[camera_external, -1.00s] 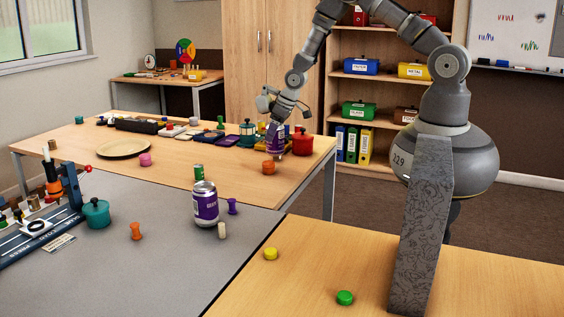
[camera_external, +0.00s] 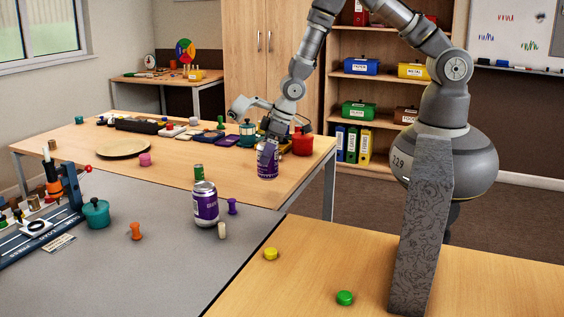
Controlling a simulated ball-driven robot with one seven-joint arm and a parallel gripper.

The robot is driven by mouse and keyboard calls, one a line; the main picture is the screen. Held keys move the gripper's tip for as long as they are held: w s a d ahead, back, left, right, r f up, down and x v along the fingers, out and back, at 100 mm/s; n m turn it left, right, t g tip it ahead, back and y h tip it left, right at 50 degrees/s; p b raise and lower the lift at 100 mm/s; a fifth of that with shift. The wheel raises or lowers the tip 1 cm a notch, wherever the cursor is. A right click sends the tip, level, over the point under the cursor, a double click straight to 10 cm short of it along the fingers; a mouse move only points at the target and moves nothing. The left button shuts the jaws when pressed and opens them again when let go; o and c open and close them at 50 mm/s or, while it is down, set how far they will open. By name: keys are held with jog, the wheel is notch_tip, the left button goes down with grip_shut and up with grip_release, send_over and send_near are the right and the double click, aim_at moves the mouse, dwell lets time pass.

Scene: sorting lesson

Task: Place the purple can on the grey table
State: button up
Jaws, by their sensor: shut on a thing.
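A purple can (camera_external: 267,163) with a silver rim is held in my gripper (camera_external: 271,143), which is shut on it. The can hangs upright or nearly so by the right end of the wooden table (camera_external: 190,168); I cannot tell whether its base touches the wood. A second purple can (camera_external: 205,206) with a white band stands upright on the grey table (camera_external: 180,262) in front, apart from my gripper.
Near the standing can are a green battery-like cylinder (camera_external: 199,172), a purple peg (camera_external: 232,206), a cream peg (camera_external: 222,230) and an orange peg (camera_external: 136,231). A teal pot (camera_external: 96,212) and a press (camera_external: 62,190) stand left. A red pot (camera_external: 302,144) is behind my gripper.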

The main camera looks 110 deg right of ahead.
jog(key=w+a+n+y+b, duration=0.1)
jog(key=w+a+n, duration=0.15)
jog(key=a, duration=0.95)
jog(key=w+a+n+y, duration=0.1)
jog(key=w+a+n, duration=0.15)
jog(key=a, duration=0.95)
jog(key=shift+m, duration=0.3)
jog(key=w+f+b, duration=0.1)
jog(key=w+b, duration=0.1)
jog(key=w, duration=0.3)
jog(key=w+f+b, duration=0.2)
jog(key=w, duration=0.4)
jog(key=w+f+b, duration=0.2)
jog(key=w, duration=0.3)
jog(key=shift+w+a, duration=0.35)
jog(key=shift+a, duration=0.05)
jog(key=shift+r, duration=0.15)
jog(key=o, duration=1.3)
jog(key=shift+c, duration=0.2)
